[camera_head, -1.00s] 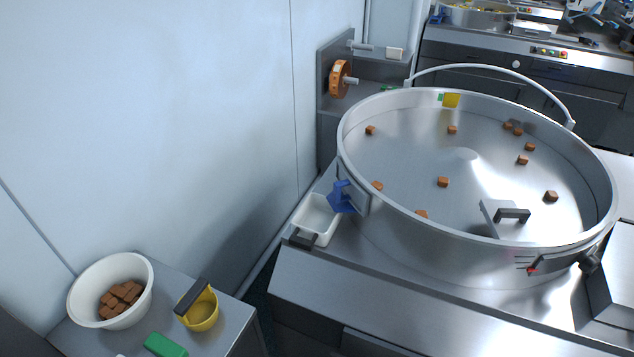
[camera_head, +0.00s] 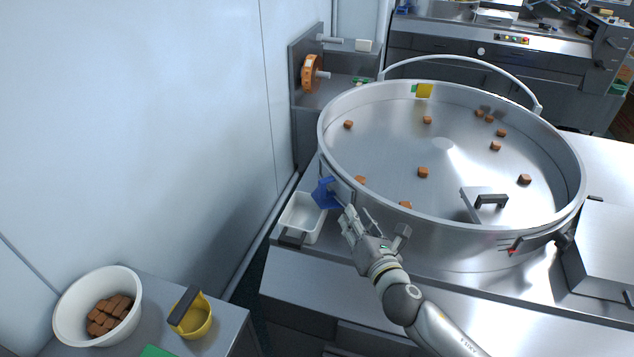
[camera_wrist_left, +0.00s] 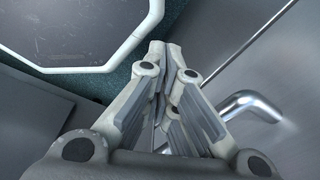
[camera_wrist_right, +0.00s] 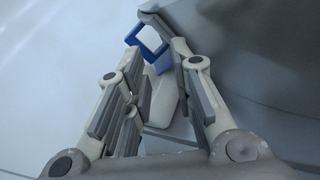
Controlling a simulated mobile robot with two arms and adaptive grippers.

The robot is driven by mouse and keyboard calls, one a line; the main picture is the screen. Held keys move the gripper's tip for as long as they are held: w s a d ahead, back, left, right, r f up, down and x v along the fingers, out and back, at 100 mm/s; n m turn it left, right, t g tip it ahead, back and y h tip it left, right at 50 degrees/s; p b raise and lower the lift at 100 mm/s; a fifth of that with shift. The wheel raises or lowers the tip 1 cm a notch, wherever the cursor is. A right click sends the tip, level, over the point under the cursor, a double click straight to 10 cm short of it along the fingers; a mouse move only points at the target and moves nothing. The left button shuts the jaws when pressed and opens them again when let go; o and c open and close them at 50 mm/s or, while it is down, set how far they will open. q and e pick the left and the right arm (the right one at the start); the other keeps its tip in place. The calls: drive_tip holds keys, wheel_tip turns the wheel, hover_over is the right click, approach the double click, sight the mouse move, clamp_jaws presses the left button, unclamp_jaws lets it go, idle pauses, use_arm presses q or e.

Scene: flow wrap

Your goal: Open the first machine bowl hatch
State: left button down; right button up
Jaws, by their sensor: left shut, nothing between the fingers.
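The machine bowl (camera_head: 450,225) is a wide, round steel bowl with brown cubes scattered on its floor. A blue handle (camera_head: 325,193) sits on the left side of its wall, beside a small grey hatch plate (camera_head: 343,190). My right gripper (camera_head: 354,213) is just below and right of the blue handle, pointing up toward it. In the right wrist view its fingers are apart, with the blue handle (camera_wrist_right: 149,42) near the tips. I cannot tell whether they touch it. My left gripper (camera_wrist_left: 168,55) is shut and empty in the left wrist view, out of the head view.
A white tray (camera_head: 290,228) stands under the blue handle. A side table at lower left holds a white bowl (camera_head: 67,300) of brown cubes and a yellow scoop (camera_head: 201,325) with a dark handle. A wall runs along the left. A bent metal handle (camera_wrist_left: 252,103) is near my left gripper.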

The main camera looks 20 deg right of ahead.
sight(324, 185)
drive_tip(key=w+a+n+y, duration=0.1)
drive_tip(key=w+n, duration=0.1)
drive_tip(key=w, duration=0.1)
drive_tip(key=w+a+r+n+y+p, duration=0.1)
drive_tip(key=w+n, duration=0.2)
drive_tip(key=w, duration=0.1)
drive_tip(key=w+a+n+y, duration=0.1)
drive_tip(key=w+n, duration=0.2)
drive_tip(key=w, duration=0.1)
drive_tip(key=shift+a+r+t, duration=0.25)
drive_tip(key=shift+t, duration=0.05)
drive_tip(key=shift+w+a+p, duration=0.2)
drive_tip(key=shift+w+p, duration=0.1)
drive_tip(key=shift+w, duration=0.8)
clamp_jaws()
